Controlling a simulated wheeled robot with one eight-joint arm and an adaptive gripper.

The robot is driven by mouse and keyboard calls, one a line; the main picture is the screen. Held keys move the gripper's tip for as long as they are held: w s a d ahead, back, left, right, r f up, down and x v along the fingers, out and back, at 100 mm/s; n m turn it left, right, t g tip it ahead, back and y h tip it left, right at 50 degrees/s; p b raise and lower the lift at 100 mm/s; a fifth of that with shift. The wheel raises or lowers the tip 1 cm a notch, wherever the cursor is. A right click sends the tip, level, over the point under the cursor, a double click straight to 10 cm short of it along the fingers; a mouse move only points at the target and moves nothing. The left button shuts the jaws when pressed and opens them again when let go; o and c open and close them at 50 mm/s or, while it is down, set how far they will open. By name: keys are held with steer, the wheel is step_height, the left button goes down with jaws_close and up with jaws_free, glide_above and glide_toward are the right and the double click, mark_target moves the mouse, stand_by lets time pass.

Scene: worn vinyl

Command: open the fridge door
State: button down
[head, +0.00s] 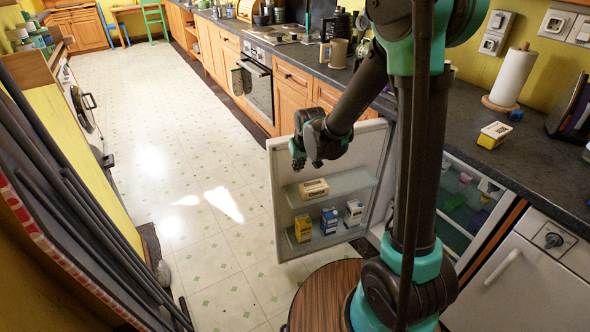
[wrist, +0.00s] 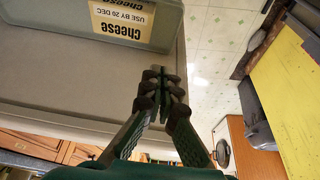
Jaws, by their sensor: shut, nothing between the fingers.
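The fridge door (head: 358,157) stands wide open in the head view, its inner side with shelves facing me. The fridge's lit interior (head: 465,205) shows to the right, partly hidden by my arm. My gripper (head: 298,160) is shut and empty near the door's upper free corner, on the inner side. In the wrist view my gripper (wrist: 162,78) has its fingertips together beside the door's pale inner panel (wrist: 70,85) and its edge. I cannot tell whether they touch the door.
A cheese box (head: 313,188) and several small cartons (head: 329,221) sit on the door shelves. The pale floor (head: 200,130) is clear beyond the door. A counter (head: 500,150) runs along the right, and dark rails (head: 80,190) stand at the left.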

glide_toward(290, 178)
step_height(290, 178, down, 4)
steer(key=s, duration=0.3)
steer(key=shift+w+a+f, duration=0.1)
steer(key=shift+w+a, duration=0.1)
steer(key=shift+w, duration=0.85)
steer(key=shift+w+a, duration=0.15)
steer(key=shift+w, duration=0.9)
steer(key=shift+w, duration=0.1)
steer(key=w+a+m+h, duration=0.1)
steer(key=w+a, duration=0.3)
steer(key=w, duration=0.5)
steer(key=shift+w+m, duration=0.15)
steer(key=shift+m, duration=0.65)
steer(key=shift+d, duration=0.1)
